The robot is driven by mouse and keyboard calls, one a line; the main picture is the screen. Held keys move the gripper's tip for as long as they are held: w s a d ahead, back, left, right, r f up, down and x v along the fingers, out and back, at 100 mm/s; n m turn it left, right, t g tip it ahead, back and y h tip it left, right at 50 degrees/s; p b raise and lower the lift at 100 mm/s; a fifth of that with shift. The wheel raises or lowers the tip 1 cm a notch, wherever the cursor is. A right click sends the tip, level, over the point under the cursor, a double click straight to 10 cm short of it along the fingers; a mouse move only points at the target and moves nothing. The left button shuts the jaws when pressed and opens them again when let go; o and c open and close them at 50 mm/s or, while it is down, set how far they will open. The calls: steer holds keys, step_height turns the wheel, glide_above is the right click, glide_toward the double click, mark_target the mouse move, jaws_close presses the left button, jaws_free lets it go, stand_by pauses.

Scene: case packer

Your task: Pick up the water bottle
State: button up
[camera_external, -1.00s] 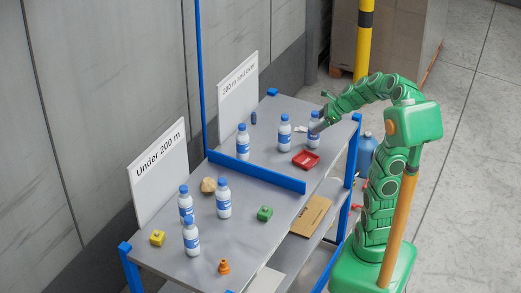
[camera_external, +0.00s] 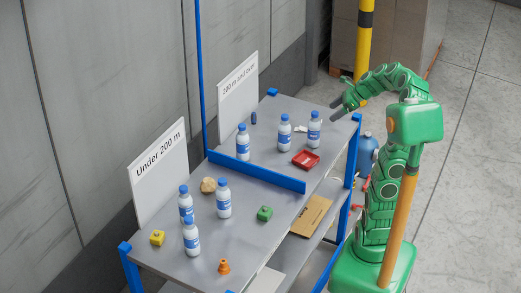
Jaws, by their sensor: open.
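Several white water bottles with blue caps and blue labels stand upright on the grey table. In the far section, one bottle (camera_external: 314,130) stands nearest my gripper, with a second bottle (camera_external: 284,131) to its left and a third bottle (camera_external: 243,142) further left. More bottles, such as this one (camera_external: 224,198), stand in the near section. My gripper (camera_external: 335,108) is open and empty, above and to the right of the nearest bottle, apart from it, near the table's right edge.
A blue divider (camera_external: 256,172) splits the table. A red tray (camera_external: 305,159) lies in front of the far bottles. Two signs stand behind.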

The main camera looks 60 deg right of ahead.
steer(key=shift+r, duration=0.1)
stand_by(0.3)
step_height(320, 180, up, 5)
steer(key=w+a+n+y, duration=0.3)
steer(key=w+a, duration=0.6)
steer(key=a, duration=0.5)
steer(key=w+a+n+y, duration=0.3)
steer(key=w+a, duration=0.5)
steer(key=a, duration=0.5)
steer(key=n+g+y, duration=0.3)
steer(key=n+g, duration=0.1)
glide_toward(217, 200)
step_height(217, 200, up, 11)
steer(key=d, duration=0.1)
steer(key=shift+w+a+f, duration=0.15)
steer(key=shift+a+f, duration=0.7)
steer(key=shift+f, duration=1.25)
steer(key=shift+w+a+f, duration=0.2)
steer(key=shift+a+f, duration=0.65)
steer(key=shift+f, duration=1.25)
steer(key=shift+w+a+f, duration=0.15)
steer(key=shift+a+f, duration=0.7)
steer(key=shift+f, duration=1.25)
steer(key=shift+x, duration=1.25)
steer(key=shift+c, duration=0.5)
